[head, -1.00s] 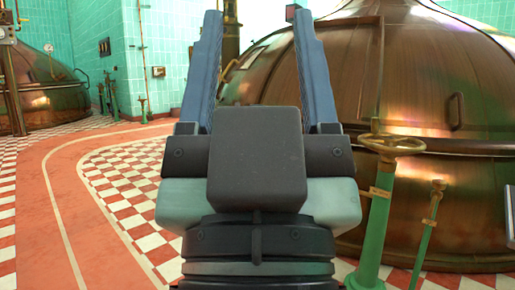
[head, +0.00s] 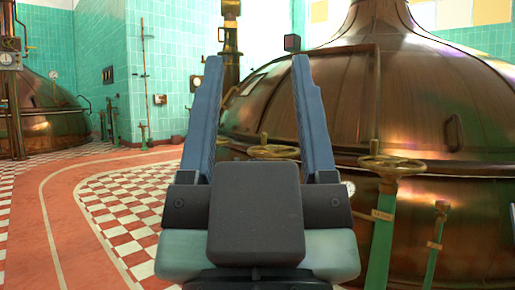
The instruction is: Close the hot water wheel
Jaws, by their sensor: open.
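A brass handwheel (head: 392,165) sits on top of a green post (head: 380,240) with a small label, right of my gripper. A second brass handwheel (head: 272,151) shows farther back between my gripper's fingers, partly hidden by the right finger. I cannot tell which one is the hot water wheel, as the labels are unreadable. My gripper (head: 257,62) is open and empty, its two blue fingers pointing up and forward. In the picture it is left of the nearer wheel and not touching it.
A large copper kettle (head: 440,110) fills the right side behind the wheels. A shorter green valve post (head: 434,250) stands at the lower right. Another kettle (head: 50,115) is at the far left. The red path (head: 85,235) and checkered floor (head: 115,215) at left are clear.

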